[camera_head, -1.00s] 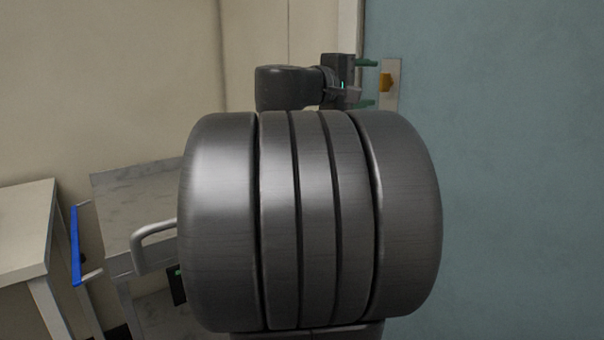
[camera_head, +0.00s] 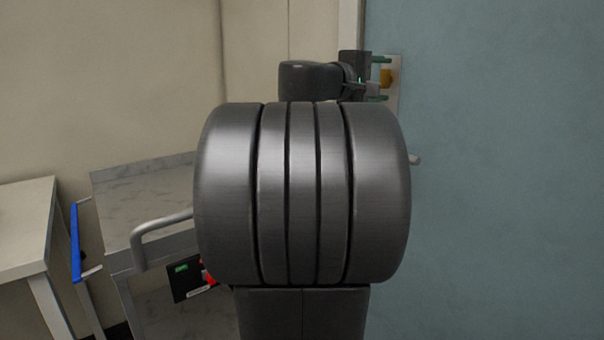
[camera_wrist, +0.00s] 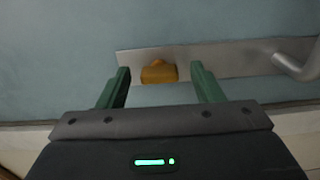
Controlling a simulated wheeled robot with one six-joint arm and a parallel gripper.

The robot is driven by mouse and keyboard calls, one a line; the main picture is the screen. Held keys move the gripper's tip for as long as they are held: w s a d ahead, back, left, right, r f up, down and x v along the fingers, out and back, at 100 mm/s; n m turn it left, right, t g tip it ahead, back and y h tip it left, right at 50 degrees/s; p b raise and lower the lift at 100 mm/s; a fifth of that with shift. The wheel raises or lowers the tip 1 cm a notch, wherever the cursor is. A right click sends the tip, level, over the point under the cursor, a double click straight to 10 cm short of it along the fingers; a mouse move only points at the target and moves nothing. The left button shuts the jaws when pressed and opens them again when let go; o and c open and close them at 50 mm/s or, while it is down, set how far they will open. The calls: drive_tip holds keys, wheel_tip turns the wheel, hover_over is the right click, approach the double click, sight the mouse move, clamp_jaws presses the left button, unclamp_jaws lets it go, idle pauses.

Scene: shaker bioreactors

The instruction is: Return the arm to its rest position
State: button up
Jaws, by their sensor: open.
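My gripper (camera_head: 382,77) shows in the head view at the top centre, behind the large dark joint of my arm. Its two green fingers point right, toward the teal door. In the wrist view my gripper (camera_wrist: 161,88) is open, with its fingers spread and nothing between them. Beyond the fingertips is an orange-brown knob (camera_wrist: 158,72) on a metal plate (camera_wrist: 225,60); the gap to it cannot be judged exactly. In the head view the knob (camera_head: 386,79) is partly hidden by the fingers.
The teal door (camera_head: 500,180) fills the right side. A door handle (camera_wrist: 298,60) shows at the right of the wrist view. At the left stand a grey cart (camera_head: 150,190) with a bent metal handle and a white table (camera_head: 25,225). A beige wall (camera_head: 110,80) is behind them.

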drive_tip(key=p+v, duration=0.1)
drive_tip(key=v, duration=1.2)
drive_tip(key=b+x, duration=0.1)
drive_tip(key=x, duration=1.3)
drive_tip(key=shift+w+d+r+n+p, duration=0.1)
drive_tip(key=shift+r+n+p, duration=0.2)
drive_tip(key=shift+p, duration=0.3)
drive_tip(key=shift+r+n+p, duration=0.1)
drive_tip(key=shift+n+p, duration=0.5)
drive_tip(key=shift+p, duration=0.25)
drive_tip(key=n+p, duration=0.3)
drive_tip(key=p, duration=0.2)
drive_tip(key=shift+n, duration=0.4)
drive_tip(key=n+p, duration=0.3)
drive_tip(key=p, duration=0.3)
drive_tip(key=shift+r+n, duration=0.1)
drive_tip(key=shift+n, duration=0.2)
drive_tip(key=n+p, duration=0.6)
drive_tip(key=p, duration=0.6)
drive_tip(key=n+p, duration=0.1)
drive_tip(key=p, duration=0.1)
drive_tip(key=shift+w+a+n, duration=0.1)
drive_tip(key=shift+a+n, duration=0.15)
drive_tip(key=shift+n, duration=0.05)
